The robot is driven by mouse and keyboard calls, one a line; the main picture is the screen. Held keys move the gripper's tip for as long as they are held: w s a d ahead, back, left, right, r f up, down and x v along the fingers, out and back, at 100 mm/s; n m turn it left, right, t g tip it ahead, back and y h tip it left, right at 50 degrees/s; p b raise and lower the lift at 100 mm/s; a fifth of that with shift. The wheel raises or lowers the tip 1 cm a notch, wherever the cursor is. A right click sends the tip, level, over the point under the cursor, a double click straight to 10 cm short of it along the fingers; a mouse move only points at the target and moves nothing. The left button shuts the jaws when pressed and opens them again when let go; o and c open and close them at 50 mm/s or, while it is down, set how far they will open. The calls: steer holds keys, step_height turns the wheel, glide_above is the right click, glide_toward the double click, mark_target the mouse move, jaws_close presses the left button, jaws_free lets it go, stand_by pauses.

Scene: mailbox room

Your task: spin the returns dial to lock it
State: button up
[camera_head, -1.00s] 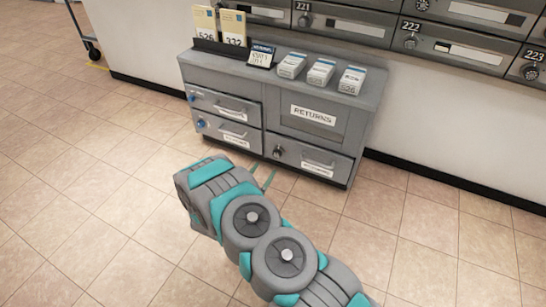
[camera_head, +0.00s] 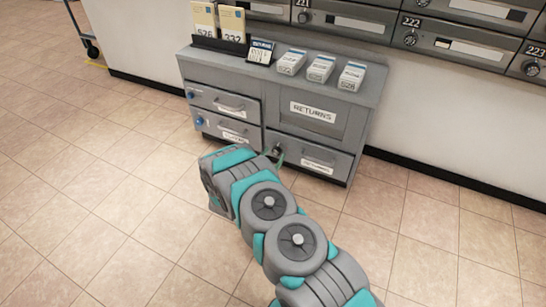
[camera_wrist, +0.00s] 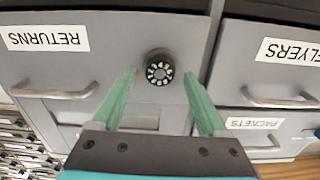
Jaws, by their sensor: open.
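The returns dial (camera_wrist: 159,72) is a dark round knob with a pale ring of marks. It sits on the front of the lower RETURNS drawer (camera_wrist: 100,60), which appears shut. In the head view the dial (camera_head: 278,151) shows at the drawer's upper left, just past my gripper's tips. My gripper (camera_wrist: 159,75) is open, with one green finger on each side of the dial in the wrist view. No contact is visible, and the remaining depth gap is hard to judge. The wrist picture is upside down.
The grey cabinet (camera_head: 232,67) carries several white card stacks and a small sign on top. FLYERS (camera_wrist: 290,50) and PACKETS (camera_wrist: 252,124) drawers sit beside the RETURNS drawer. Wall mailboxes (camera_head: 345,20) hang above.

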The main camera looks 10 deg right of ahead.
steer(key=shift+c, duration=0.2)
jaws_close()
stand_by(0.4)
